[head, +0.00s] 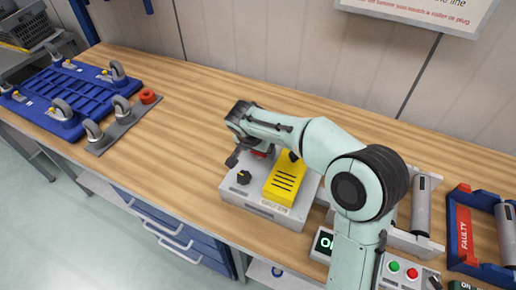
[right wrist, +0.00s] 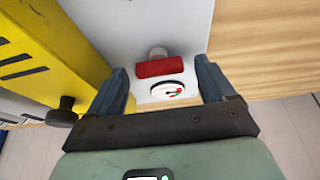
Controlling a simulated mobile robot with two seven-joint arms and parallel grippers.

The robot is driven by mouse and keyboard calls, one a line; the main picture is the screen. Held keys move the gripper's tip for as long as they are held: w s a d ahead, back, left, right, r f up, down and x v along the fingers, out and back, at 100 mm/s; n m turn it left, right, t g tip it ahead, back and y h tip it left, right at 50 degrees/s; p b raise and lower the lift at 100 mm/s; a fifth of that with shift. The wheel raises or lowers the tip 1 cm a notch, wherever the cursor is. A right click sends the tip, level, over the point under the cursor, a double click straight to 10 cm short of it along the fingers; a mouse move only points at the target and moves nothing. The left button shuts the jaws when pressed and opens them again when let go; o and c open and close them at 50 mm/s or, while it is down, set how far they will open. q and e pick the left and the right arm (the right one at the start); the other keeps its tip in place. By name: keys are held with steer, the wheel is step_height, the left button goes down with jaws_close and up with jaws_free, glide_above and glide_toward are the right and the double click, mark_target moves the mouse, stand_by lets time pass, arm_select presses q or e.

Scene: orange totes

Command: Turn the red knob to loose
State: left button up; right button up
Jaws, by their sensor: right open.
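The dial's lettering is too small to read. My right gripper (right wrist: 163,82) is open, with one finger on each side of the knob and dial and gaps between. I cannot tell how far above the box the fingertips are. In the head view the grey box (head: 262,208) stands on the bench and a bit of the red knob (head: 263,154) shows under my right wrist. My left gripper is not in view.
A yellow block (head: 285,178) and black knobs (head: 243,177) are on the same box, close to my right gripper. A blue wheeled frame (head: 65,95) lies at the left. A blue cradle marked FAULTY (head: 463,235) is at the right. The bench middle is clear.

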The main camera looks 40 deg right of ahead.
steer(key=c, duration=1.1)
steer(key=shift+o, duration=0.2)
